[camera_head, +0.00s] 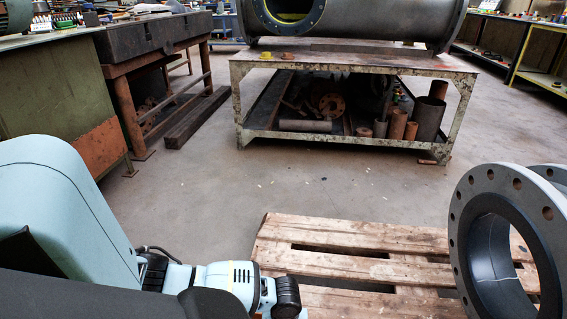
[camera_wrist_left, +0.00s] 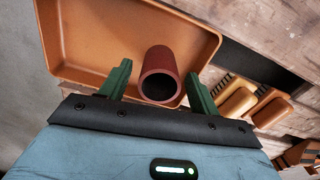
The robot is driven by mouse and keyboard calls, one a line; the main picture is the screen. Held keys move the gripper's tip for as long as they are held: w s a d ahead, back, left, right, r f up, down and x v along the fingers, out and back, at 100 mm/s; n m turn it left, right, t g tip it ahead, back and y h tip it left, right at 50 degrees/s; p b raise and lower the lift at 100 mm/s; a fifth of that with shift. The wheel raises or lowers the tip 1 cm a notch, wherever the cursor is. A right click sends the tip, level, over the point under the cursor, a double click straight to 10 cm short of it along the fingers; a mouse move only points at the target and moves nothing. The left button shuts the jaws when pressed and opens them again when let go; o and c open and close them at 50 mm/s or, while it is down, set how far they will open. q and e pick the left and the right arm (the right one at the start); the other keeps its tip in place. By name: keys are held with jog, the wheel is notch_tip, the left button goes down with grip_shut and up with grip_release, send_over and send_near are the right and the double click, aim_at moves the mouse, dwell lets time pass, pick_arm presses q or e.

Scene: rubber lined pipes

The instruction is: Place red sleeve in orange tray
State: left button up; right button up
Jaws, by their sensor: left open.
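The red sleeve (camera_wrist_left: 160,60) is a short dark-red tube in the left wrist view, its open end facing the camera. The orange tray (camera_wrist_left: 90,38) is a shallow rectangular tray behind it, and the sleeve overlaps its inside near the tray's near edge. I cannot tell whether the sleeve touches the tray floor. My left gripper (camera_wrist_left: 158,70) is open, with one green finger on each side of the sleeve and visible gaps between. Sleeve and tray do not show in the head view. My right gripper is not in view.
Two tan-handled brushes (camera_wrist_left: 237,102) lie right of the tray. A wooden pallet (camera_head: 345,255) is in front of me, with a large grey flanged pipe (camera_head: 488,205) at its right. A metal workbench (camera_head: 345,62) stands farther back. Open floor (camera_head: 215,190) lies between.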

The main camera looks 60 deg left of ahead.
pick_arm(q)
notch_tip(320, 180, up, 10)
jog(key=p, duration=0.4)
dwell(0.3)
